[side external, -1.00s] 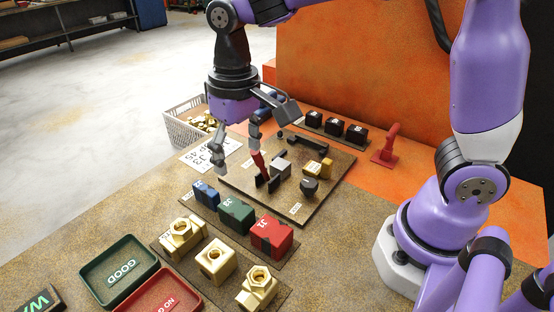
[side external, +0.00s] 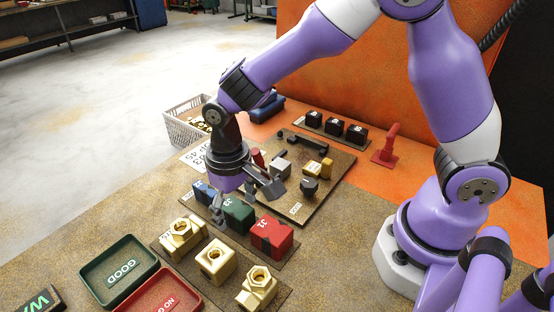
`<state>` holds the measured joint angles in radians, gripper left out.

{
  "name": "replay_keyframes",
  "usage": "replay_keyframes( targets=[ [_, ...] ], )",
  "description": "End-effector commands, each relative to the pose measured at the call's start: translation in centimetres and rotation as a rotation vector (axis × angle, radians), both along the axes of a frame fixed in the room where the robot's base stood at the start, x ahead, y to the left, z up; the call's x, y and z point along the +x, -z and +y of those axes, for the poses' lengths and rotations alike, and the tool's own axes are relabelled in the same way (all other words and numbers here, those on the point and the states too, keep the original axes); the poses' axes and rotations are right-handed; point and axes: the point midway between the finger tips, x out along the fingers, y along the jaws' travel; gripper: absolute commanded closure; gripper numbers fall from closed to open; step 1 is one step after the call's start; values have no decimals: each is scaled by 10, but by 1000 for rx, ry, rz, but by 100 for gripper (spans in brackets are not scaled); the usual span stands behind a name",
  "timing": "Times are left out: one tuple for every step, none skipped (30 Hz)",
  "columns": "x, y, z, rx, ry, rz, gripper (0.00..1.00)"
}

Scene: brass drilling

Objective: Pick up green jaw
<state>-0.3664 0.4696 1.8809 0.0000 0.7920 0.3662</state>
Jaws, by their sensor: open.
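The green jaw (side external: 240,216) is a dark green block with white marking, in the middle of a row of jaws on a dark strip. The blue jaw (side external: 204,192) stands to its left and the red jaw (side external: 272,236) to its right. My gripper (side external: 234,206) is open and low over the green jaw. One finger shows at its left, between it and the blue jaw. The other finger is partly hidden behind the green jaw, so I cannot tell whether either finger touches it.
A fixture board (side external: 310,207) with small parts lies just behind. Brass fittings (side external: 216,262) stand in front of the jaws. A green GOOD tray (side external: 92,290) and a red tray (side external: 192,284) are at front left. A white basket (side external: 180,134) is at the back.

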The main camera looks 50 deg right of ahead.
Motion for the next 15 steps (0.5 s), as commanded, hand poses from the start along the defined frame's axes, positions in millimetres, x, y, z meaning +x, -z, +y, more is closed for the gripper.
replay_keyframes(
  targets=[
    [0,0,0,0,0,0,19],
    [0,0,0,0,0,-1,19],
    [0,0,0,0,0,-1,19],
    [0,0,0,0,0,-1,19],
    [0,0,0,0,0,-1,24],
    [0,0,0,0,0,-1,44],
    [0,0,0,0,0,-1,59],
    [0,0,0,0,0,-1,74],
    [0,0,0,0,0,-1,94],
    [0,0,0,0,0,-1,100],
    [0,0,0,0,0,-1,100],
    [0,0,0,0,0,0,100],
    [0,0,0,0,0,0,100],
    [0,0,0,0,0,-1,100],
    [0,0,0,0,0,-1,100]
  ],
)
